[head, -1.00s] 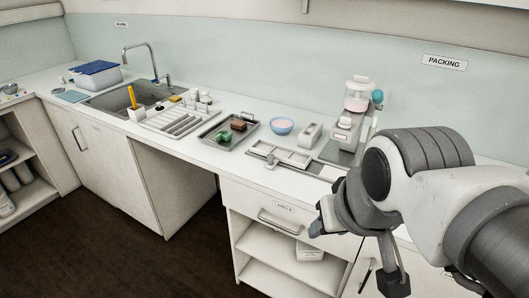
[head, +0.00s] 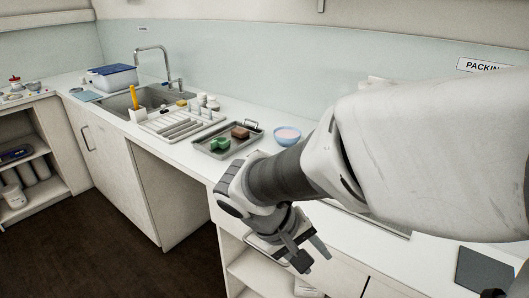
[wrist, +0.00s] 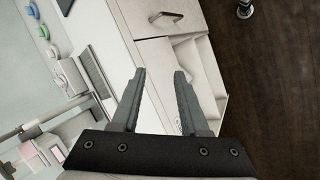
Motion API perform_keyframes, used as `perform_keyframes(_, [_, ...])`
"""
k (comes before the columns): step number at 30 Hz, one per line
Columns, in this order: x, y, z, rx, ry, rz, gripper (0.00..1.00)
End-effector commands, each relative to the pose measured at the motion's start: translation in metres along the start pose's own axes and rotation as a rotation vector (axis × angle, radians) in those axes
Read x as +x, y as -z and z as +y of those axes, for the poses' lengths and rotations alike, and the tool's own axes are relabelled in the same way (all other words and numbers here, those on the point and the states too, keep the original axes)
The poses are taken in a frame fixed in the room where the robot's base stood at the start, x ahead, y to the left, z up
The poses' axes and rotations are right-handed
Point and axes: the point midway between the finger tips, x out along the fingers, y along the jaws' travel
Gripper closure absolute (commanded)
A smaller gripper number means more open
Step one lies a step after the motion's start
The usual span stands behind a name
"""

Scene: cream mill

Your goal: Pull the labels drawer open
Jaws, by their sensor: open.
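My gripper (head: 310,255) is in front of the drawer cabinet, open and empty. In the wrist view, my gripper (wrist: 160,73) has its two fingers apart.
Open shelves (wrist: 190,60) sit below the drawer. Above, the counter (head: 190,150) holds a metal tray (head: 208,148), a blue bowl (head: 287,137), a drying rack (head: 165,124) and a sink (head: 150,97). The dark floor (head: 110,255) in front is clear.

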Motion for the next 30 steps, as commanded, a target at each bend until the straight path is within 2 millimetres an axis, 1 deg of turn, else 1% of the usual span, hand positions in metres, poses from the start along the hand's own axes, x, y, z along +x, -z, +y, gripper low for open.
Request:
perform_keyframes(1, [0.015, 0.009, -0.020, -0.042, -0.061, 0.001, 0.56])
perform_keyframes(5, [0.033, 0.031, -0.053, -0.109, -0.215, 0.034, 0.56])
perform_keyframes(6, [0.037, 0.038, -0.064, -0.130, -0.264, 0.052, 0.56])
perform_keyframes(8, [0.043, 0.049, -0.083, -0.160, -0.335, 0.086, 0.56])
perform_keyframes(11, [0.052, 0.065, -0.115, -0.207, -0.455, 0.158, 0.56])
perform_keyframes(12, [0.055, 0.071, -0.129, -0.225, -0.501, 0.192, 0.56])
perform_keyframes(18, [0.062, 0.093, -0.196, -0.296, -0.683, 0.377, 0.56])
perform_keyframes(21, [0.064, 0.098, -0.219, -0.317, -0.736, 0.451, 0.56])
perform_keyframes(24, [0.063, 0.101, -0.234, -0.329, -0.767, 0.500, 0.56])
perform_keyframes(27, [0.064, 0.104, -0.239, -0.334, -0.781, 0.522, 0.56])
perform_keyframes(30, [0.069, 0.108, -0.235, -0.334, -0.783, 0.526, 0.56])
